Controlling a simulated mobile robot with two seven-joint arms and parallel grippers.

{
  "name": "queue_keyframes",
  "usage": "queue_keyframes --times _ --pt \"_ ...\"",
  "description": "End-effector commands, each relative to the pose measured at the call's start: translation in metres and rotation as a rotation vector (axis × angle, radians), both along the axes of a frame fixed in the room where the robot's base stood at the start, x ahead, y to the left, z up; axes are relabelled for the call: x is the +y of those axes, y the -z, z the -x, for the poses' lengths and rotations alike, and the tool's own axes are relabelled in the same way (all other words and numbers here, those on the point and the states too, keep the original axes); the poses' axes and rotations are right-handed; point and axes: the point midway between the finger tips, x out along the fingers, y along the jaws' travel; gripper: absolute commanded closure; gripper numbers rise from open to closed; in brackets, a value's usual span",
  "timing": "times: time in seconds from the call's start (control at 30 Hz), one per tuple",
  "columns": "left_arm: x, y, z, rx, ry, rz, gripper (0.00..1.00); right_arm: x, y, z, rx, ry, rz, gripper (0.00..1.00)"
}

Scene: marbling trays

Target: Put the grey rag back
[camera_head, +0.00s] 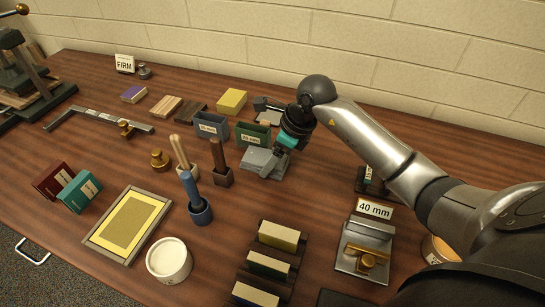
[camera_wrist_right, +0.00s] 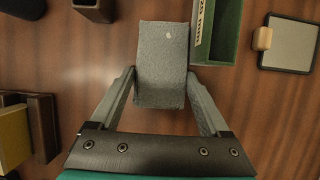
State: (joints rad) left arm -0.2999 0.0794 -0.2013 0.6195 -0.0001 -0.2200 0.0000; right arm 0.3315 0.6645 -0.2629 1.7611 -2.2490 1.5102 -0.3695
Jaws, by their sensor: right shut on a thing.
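The grey rag (camera_wrist_right: 162,62) looks like a folded, speckled block in the wrist view. My right gripper (camera_wrist_right: 160,82) has its two fingers against the rag's sides. In the head view the rag (camera_head: 259,163) is partly hidden by my right gripper (camera_head: 268,157), just in front of the green labelled bin (camera_head: 253,137). I cannot tell whether the rag touches the table. My left gripper is not in view.
The green bin (camera_wrist_right: 217,40) is close beside the rag in the wrist view. A blue bin (camera_head: 211,128), a dark wooden holder (camera_head: 222,176) and a yellow block (camera_head: 231,101) stand nearby. Bare table (camera_head: 300,200) lies in front and right of the rag.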

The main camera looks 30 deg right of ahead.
Motion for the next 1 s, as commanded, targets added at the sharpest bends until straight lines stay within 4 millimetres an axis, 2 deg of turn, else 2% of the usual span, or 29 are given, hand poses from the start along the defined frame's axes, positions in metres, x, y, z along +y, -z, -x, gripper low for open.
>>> queue_keyframes --times 0.2,0.23,0.4,0.73,0.87,1.0 --pt "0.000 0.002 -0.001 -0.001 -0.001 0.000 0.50 0.000 0.002 0.000 -0.001 -0.001 0.001 0.72" --pt "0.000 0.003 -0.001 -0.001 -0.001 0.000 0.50 0.000 0.003 0.000 0.000 -0.001 0.000 0.19" --pt "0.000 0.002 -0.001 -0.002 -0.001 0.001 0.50 0.000 0.001 0.000 0.000 -0.001 0.000 0.00" --pt "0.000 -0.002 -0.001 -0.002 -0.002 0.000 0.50 0.000 -0.003 0.000 0.000 0.000 0.000 0.00" --pt "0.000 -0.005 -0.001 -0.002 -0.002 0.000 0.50 -0.007 -0.022 0.005 -0.004 0.000 0.003 0.00" --pt "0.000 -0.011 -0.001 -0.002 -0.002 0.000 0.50 -0.015 -0.051 0.014 -0.004 0.000 0.005 0.00"
